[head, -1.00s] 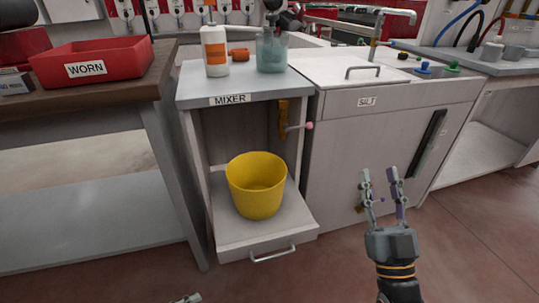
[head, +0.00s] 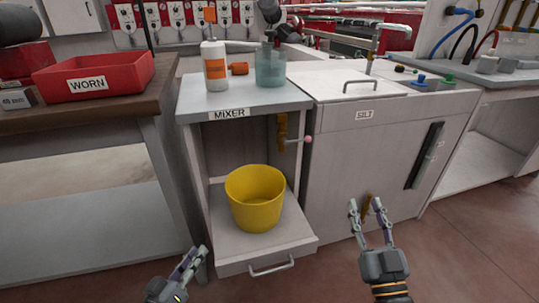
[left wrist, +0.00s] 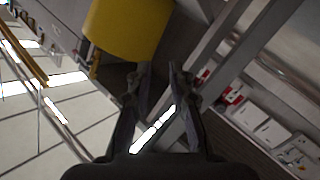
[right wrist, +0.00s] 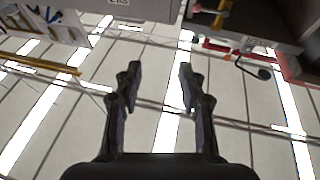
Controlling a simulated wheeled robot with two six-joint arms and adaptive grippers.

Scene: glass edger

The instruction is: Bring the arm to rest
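My left gripper (head: 195,253) is low in the head view, in front of and left of the mixer stand's pull-out shelf. Its fingers are apart with nothing between them, as the left wrist view shows (left wrist: 160,75). My right gripper (head: 365,206) is in front of the SILT cabinet, pointing up in the picture. Its fingers are apart and empty, also in the right wrist view (right wrist: 160,75). Neither gripper visibly holds or touches anything.
A yellow bucket (head: 255,213) stands on the pull-out shelf (head: 225,250) under the MIXER top (head: 195,98). A white bottle (head: 215,65) and a translucent jug (head: 270,68) stand above. The SILT cabinet (head: 340,150) is right; a red WORN tray (head: 120,88) sits left. Floor at lower right is clear.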

